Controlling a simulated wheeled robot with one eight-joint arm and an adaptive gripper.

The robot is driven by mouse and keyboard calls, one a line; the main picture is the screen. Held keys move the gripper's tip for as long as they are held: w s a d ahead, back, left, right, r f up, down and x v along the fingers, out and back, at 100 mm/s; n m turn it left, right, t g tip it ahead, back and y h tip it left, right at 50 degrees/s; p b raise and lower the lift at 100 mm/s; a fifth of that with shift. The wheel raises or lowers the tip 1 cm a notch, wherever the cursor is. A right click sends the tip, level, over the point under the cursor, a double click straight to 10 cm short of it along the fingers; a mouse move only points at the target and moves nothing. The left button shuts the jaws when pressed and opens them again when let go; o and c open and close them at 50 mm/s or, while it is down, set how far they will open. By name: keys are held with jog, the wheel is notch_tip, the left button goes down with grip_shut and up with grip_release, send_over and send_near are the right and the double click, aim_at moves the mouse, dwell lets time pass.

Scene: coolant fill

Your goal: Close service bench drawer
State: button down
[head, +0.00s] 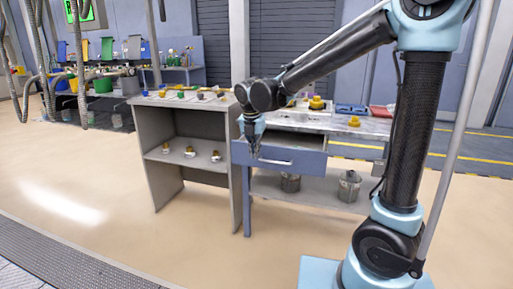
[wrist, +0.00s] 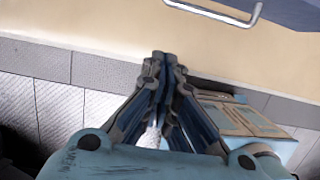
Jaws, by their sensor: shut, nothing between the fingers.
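The service bench drawer (head: 305,163) has a blue-grey front with a pale bar handle and stands partly pulled out below the bench top (head: 340,124) in the head view. My gripper (head: 254,156) points down at the left part of the drawer front, left of the handle. I cannot tell whether it touches the front. In the wrist view my gripper (wrist: 165,62) has its fingers together with nothing between them. The handle (wrist: 215,12) shows at the top edge of the wrist view, apart from the fingertips, with a blue-grey corner of the drawer (wrist: 295,12) beside it.
A grey shelf unit (head: 190,131) with small yellow-topped items stands directly left of the bench. Metal containers (head: 349,186) stand on the bench's lower shelf. Blue and red trays (head: 351,109) lie on the bench top. The floor in front is clear.

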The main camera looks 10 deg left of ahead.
jog(key=w+f, duration=0.5)
jog(key=f, duration=0.1)
jog(key=shift+w+d+f, duration=0.15)
jog(key=shift+d+f, duration=0.1)
jog(key=shift+f, duration=0.1)
jog(key=shift+d, duration=0.1)
